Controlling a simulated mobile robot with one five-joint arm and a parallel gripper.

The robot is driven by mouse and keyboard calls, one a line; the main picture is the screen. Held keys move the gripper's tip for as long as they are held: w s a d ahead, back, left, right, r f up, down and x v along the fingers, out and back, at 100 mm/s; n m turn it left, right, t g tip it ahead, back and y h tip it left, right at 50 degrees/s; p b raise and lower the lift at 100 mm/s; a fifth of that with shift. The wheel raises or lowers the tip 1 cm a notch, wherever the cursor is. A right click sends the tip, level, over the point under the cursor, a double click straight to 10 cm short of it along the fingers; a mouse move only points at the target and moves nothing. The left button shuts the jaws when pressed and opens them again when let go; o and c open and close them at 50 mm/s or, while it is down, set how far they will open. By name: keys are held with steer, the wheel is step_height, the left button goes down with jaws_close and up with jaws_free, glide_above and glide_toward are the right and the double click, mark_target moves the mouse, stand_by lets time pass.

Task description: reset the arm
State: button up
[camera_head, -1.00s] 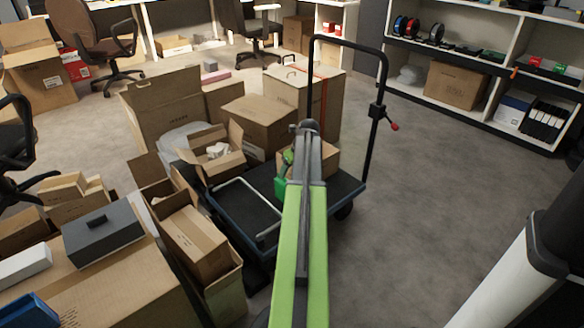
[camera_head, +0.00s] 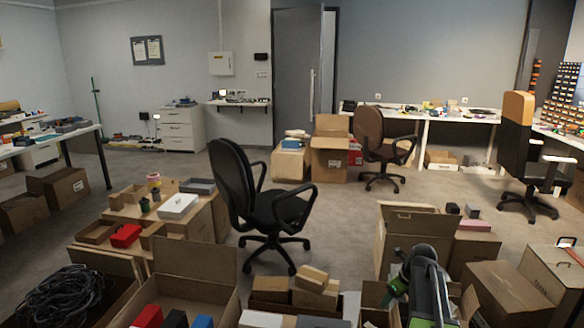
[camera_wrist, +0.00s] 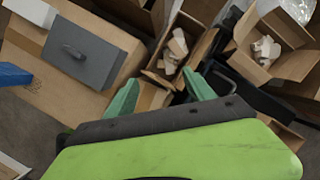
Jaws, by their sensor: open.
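My arm shows at the lower right of the head view, with part of my green gripper (camera_head: 397,287) beside its dark end, above the cartons. In the wrist view my gripper (camera_wrist: 160,94) has its two green fingers spread apart, with nothing between them. Beyond the fingers is an open carton (camera_wrist: 201,50) holding pale crumpled pieces. I cannot tell the height of the gripper above the cartons.
In the wrist view a grey box (camera_wrist: 85,52) lies on a closed carton. In the head view a black office chair (camera_head: 262,205) stands mid-floor, with open cartons in front. A brown chair (camera_head: 375,150) stands farther back. Bare floor (camera_head: 335,222) shows between them.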

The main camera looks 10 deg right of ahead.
steer(key=s+a+r+n+g+p, duration=0.1)
steer(key=a+r+n+p, duration=0.4)
steer(key=a, duration=0.3)
steer(key=s+a+r+n+p, duration=0.1)
steer(key=a+r+n+p, duration=0.25)
steer(key=a+r, duration=0.4)
steer(key=s+a+r+n+g+p, duration=0.1)
steer(key=s+a+r+n+p, duration=0.25)
steer(key=a, duration=0.55)
steer(key=s+a+r+n+p, duration=0.1)
steer(key=s+n, duration=0.3)
steer(key=n, duration=0.5)
steer(key=s+a+r+n+g+h+p, duration=0.1)
steer(key=s+a+r+n+p, duration=0.1)
steer(key=n, duration=0.8)
steer(key=shift+s+a+g+p, duration=0.3)
steer(key=shift+s+a+p, duration=0.55)
steer(key=shift+s, duration=0.2)
